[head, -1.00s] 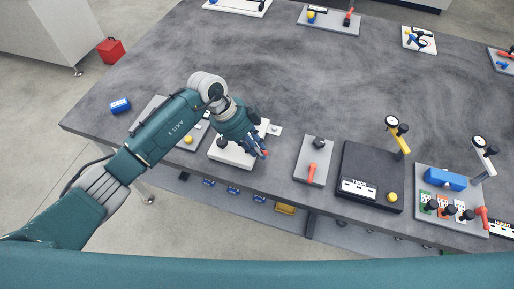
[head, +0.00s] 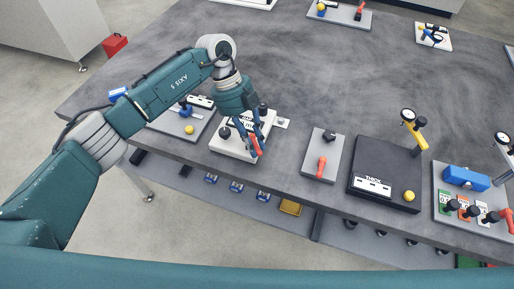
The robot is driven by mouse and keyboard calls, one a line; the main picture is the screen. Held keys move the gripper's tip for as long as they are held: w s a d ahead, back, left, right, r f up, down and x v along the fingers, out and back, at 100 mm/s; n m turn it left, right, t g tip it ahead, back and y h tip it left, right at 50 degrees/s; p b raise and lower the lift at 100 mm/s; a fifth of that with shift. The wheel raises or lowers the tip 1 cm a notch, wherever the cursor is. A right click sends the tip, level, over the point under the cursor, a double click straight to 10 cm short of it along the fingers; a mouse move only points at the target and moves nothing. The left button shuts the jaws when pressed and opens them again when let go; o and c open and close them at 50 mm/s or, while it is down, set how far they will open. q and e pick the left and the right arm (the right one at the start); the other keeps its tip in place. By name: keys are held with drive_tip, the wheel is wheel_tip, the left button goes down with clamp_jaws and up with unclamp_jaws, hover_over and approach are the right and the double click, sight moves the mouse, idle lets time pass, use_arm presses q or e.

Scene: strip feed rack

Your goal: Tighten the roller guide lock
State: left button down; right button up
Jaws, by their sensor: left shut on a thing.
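A white base plate (head: 228,147) with dark roller-like posts stands near the table's front edge, left of centre. One black knob (head: 225,132) shows at its left and another dark post (head: 263,108) behind my wrist. A red handle (head: 256,147) sits at the plate's right front. My left gripper (head: 250,141) reaches down over the plate and is shut on the red handle. Its fingers hide part of the handle and the middle of the plate. My right gripper is not in view.
A grey plate with a red lever (head: 321,166) stands to the right, then a black base (head: 366,172) with a yellow-armed gauge. A grey board (head: 172,121) with a yellow ball lies left, under my arm.

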use_arm(q)
drive_tip(key=m+b, duration=0.1)
drive_tip(key=b, duration=0.1)
drive_tip(key=a+m+y+b, duration=0.1)
drive_tip(key=m+b, duration=0.1)
drive_tip(key=m+g+y+b, duration=0.1)
drive_tip(key=m, duration=0.1)
drive_tip(key=shift+w+a+f+b, duration=0.15)
drive_tip(key=shift+w+a+b, duration=0.05)
drive_tip(key=shift+a+b, duration=0.2)
drive_tip(key=shift+w+a+r+m+g+y+b, duration=0.15)
drive_tip(key=shift+a+m+y+b, duration=0.1)
drive_tip(key=shift+m+b, duration=0.45)
drive_tip(key=shift+a+r+m+g+y+b, duration=0.2)
drive_tip(key=shift+m+b, duration=0.25)
drive_tip(key=shift+m, duration=0.35)
drive_tip(key=shift+f, duration=0.15)
drive_tip(key=c, duration=1.8)
unclamp_jaws()
drive_tip(key=shift+c, duration=0.2)
drive_tip(key=v, duration=0.7)
drive_tip(key=shift+r, duration=0.3)
drive_tip(key=shift+f, duration=0.1)
